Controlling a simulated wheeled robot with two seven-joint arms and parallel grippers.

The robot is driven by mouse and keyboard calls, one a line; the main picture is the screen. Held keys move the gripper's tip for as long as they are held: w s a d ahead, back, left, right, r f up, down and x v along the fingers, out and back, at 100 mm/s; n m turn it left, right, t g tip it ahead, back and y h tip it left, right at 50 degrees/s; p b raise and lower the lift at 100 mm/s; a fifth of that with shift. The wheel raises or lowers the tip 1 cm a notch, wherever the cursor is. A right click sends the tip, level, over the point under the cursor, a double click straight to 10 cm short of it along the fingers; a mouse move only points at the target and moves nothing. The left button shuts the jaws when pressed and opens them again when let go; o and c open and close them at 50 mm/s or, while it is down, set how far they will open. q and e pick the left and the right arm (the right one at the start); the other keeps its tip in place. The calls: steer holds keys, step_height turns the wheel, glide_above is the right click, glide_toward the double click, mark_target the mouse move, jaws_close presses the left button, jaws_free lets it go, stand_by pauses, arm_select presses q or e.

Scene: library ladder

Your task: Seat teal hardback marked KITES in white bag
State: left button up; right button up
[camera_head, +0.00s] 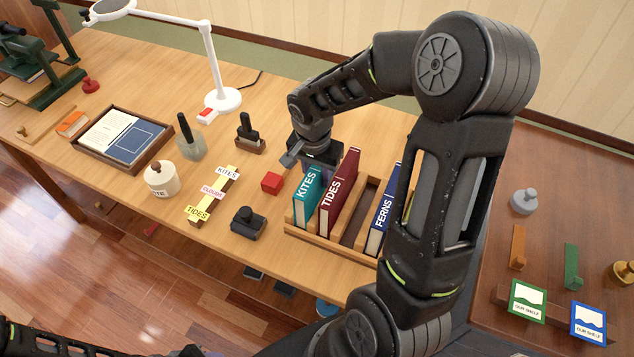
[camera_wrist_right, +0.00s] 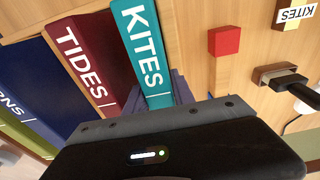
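The teal hardback marked KITES (camera_head: 307,196) stands upright in the left slot of a wooden rack (camera_head: 330,251), beside the dark red TIDES book. My right gripper (camera_head: 318,158) is at the far upper end of the teal book, pointing down. In the right wrist view the teal book (camera_wrist_right: 141,45) runs to the gripper body, with a purple-grey part beside it. The fingertips are hidden, so I cannot tell whether they grip it. I see no white bag in either view. My left arm shows only at the bottom left edge; its gripper is out of view.
The TIDES book (camera_head: 338,192) and the blue FERNS book (camera_head: 381,222) share the rack, with an empty slot between. A red block (camera_head: 271,183), black stamp (camera_head: 248,222) and label strip (camera_head: 213,197) lie left of it. A white lamp (camera_head: 222,99) stands behind.

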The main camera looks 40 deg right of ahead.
jaws_close()
stand_by(1.1)
